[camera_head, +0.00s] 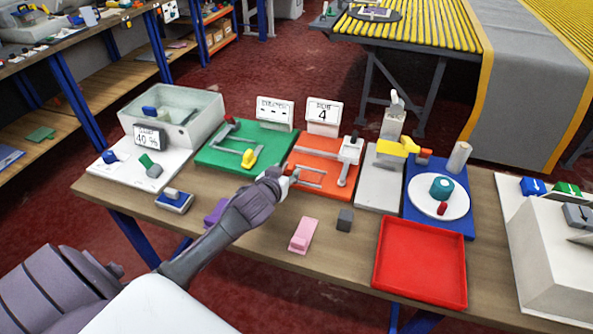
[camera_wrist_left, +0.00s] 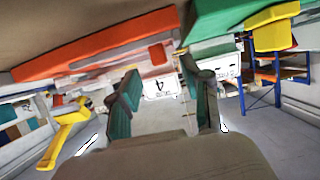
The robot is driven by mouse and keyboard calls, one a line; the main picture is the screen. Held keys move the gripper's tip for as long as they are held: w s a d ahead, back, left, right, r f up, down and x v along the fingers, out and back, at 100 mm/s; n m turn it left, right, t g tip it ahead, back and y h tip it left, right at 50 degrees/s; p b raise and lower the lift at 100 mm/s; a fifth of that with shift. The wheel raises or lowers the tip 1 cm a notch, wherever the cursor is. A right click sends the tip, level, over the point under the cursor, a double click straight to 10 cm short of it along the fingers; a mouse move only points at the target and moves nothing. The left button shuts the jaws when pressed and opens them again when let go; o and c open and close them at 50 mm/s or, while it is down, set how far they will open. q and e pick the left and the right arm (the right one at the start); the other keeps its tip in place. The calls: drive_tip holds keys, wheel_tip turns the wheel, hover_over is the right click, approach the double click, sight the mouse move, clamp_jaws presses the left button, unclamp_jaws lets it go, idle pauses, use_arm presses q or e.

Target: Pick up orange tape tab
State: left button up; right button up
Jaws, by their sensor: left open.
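My left gripper (camera_head: 291,175) is over the left edge of the orange board (camera_head: 333,150), near the metal rails on it. In the left wrist view my gripper (camera_wrist_left: 160,95) is open and I see nothing between its fingers. That view is turned over, with the orange board (camera_wrist_left: 95,47) along the top. A small orange-red piece (camera_wrist_left: 157,53) shows by the board's edge there; I cannot tell whether it is the tape tab. In the head view a small orange-red block (camera_head: 424,154) sits beside the yellow tool (camera_head: 397,146). My right gripper is not in view.
A green board (camera_head: 215,157) with a yellow knob (camera_head: 249,158) lies left of the orange board. A red tray (camera_head: 420,262), a pink block (camera_head: 303,235) and a dark grey cube (camera_head: 345,219) are nearer the front. Number cards (camera_head: 324,112) stand behind.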

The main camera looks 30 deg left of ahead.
sight(290, 168)
use_arm(q)
drive_tip(key=x, duration=0.3)
drive_tip(key=shift+w+f, duration=0.15)
drive_tip(key=shift+c, duration=0.5)
clamp_jaws()
